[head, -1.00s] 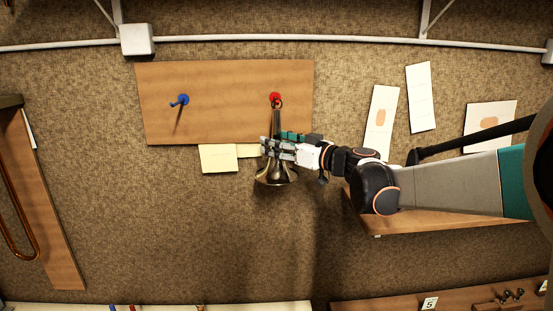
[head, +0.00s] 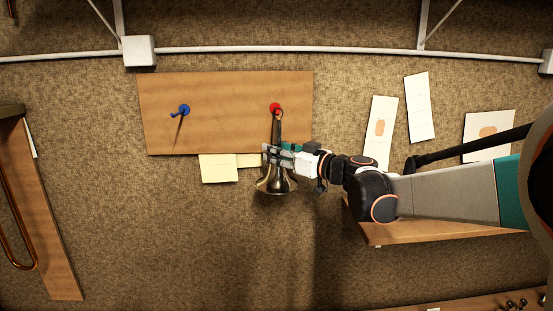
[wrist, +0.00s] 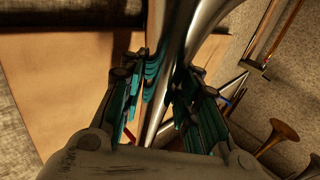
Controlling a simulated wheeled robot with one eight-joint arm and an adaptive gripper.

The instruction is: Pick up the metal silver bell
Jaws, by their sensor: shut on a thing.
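The silver bell (head: 277,184) hangs mouth down in front of the wooden board, below the red hook (head: 276,108). A ring at the top of its narrow stem is at the red hook; I cannot tell whether it still bears on the hook. My gripper (head: 273,152) comes from the right and is shut on the bell's stem, above the flare. In the wrist view the shiny metal stem (wrist: 160,105) runs between the teal-padded fingers (wrist: 163,92), which press it from both sides. The fingers hide part of the stem in the head view.
The wooden board (head: 225,130) also carries a blue hook (head: 183,110) on its left, with nothing hanging from it. Paper notes (head: 218,168) are below the board. A wooden shelf (head: 440,233) is under my arm at right.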

